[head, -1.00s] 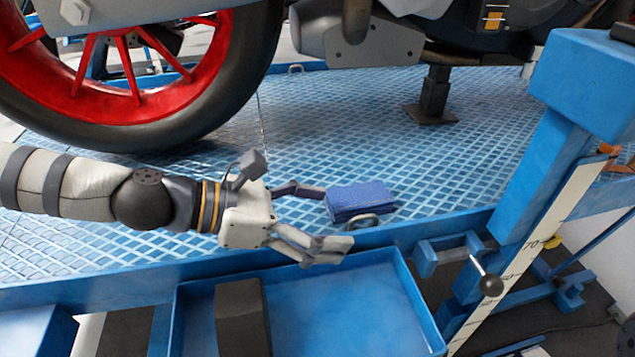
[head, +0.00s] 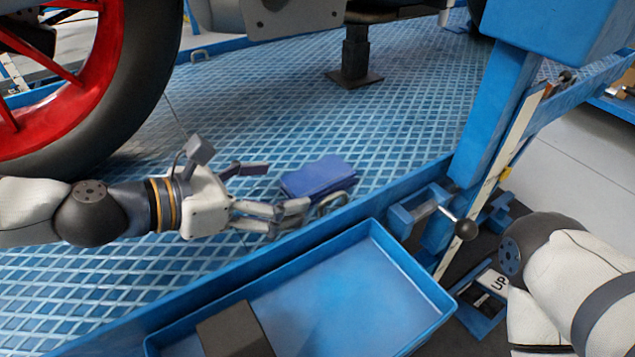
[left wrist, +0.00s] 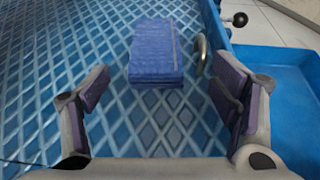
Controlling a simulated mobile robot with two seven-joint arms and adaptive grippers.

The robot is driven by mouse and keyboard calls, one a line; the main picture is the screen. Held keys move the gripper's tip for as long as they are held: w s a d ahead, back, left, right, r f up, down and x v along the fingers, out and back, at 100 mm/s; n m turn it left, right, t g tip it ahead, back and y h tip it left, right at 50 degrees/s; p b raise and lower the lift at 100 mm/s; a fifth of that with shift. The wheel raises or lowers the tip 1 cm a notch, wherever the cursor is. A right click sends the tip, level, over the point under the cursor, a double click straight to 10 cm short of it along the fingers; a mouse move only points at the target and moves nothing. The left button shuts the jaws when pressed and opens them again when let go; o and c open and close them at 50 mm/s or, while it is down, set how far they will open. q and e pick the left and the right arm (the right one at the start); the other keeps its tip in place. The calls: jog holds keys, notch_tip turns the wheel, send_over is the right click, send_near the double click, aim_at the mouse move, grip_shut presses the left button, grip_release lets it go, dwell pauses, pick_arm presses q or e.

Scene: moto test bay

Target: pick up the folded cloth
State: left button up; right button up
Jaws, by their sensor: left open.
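The folded cloth (head: 318,177) is a dark blue stack lying flat on the blue tread-patterned platform, near its front edge. My left gripper (head: 277,191) is open and empty just to the left of the cloth, its fingers pointing toward it. In the left wrist view the cloth (left wrist: 157,54) lies ahead of the open fingers (left wrist: 165,98), roughly midway between their lines and apart from both. Part of my right arm shows at the lower right of the head view, but its gripper is not visible.
A metal loop (head: 333,202) stands beside the cloth at the platform edge, close to one finger. A blue tray (head: 330,285) with a dark block (head: 235,332) sits in front. A blue post (head: 490,130) rises to the right. The motorcycle's red wheel (head: 85,75) is at left.

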aim_at(301, 185)
pick_arm(q)
jog(key=x, duration=0.4)
jog(key=shift+w+a, duration=0.1)
jog(key=c, duration=1.2)
jog(key=shift+o, duration=0.2)
